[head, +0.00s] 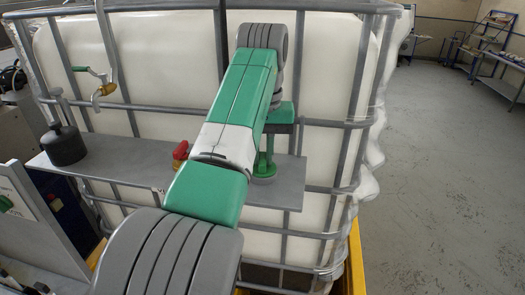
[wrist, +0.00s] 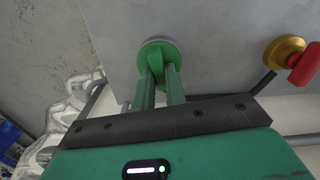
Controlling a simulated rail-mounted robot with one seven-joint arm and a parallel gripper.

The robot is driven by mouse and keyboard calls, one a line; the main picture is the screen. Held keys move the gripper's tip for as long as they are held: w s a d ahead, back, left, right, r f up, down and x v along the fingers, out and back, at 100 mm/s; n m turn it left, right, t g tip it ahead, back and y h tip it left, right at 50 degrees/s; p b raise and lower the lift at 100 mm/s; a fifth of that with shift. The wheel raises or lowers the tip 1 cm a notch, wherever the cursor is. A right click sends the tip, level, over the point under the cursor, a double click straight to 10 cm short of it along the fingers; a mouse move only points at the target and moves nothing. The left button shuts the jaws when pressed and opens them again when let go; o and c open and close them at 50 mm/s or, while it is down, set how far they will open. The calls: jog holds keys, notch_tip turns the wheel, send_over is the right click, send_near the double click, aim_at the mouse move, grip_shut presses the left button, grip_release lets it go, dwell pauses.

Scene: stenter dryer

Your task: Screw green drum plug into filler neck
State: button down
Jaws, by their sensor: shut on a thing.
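The green drum plug (wrist: 151,50) is a round disc with a raised grip in the wrist view. It also shows in the head view (head: 264,171), low at the shelf. My gripper (wrist: 160,78) is shut on the plug's grip from above, and its green fingers (head: 267,145) point down in the head view. A grey round rim (wrist: 173,42), apparently the filler neck, shows around the plug's edge and under it in the head view (head: 263,181). The plug sits at this rim and looks level. How deep it sits, and whether the threads engage, is hidden.
A grey shelf (head: 125,160) runs in front of a white caged tank (head: 325,65). A red-handled brass fitting (head: 181,152) stands close left of my arm; it shows right in the wrist view (wrist: 288,50). A dark can (head: 65,145) stands at the shelf's left.

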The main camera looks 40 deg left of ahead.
jog(key=m, duration=0.4)
jog(key=shift+d, duration=0.1)
jog(key=shift+f+m, duration=0.1)
jog(key=shift+m, duration=0.6)
jog(key=m, duration=0.4)
jog(key=shift+d+b, duration=0.1)
jog(key=shift+b, duration=0.25)
jog(key=m+b, duration=0.1)
jog(key=m, duration=0.4)
jog(key=shift+d, duration=0.1)
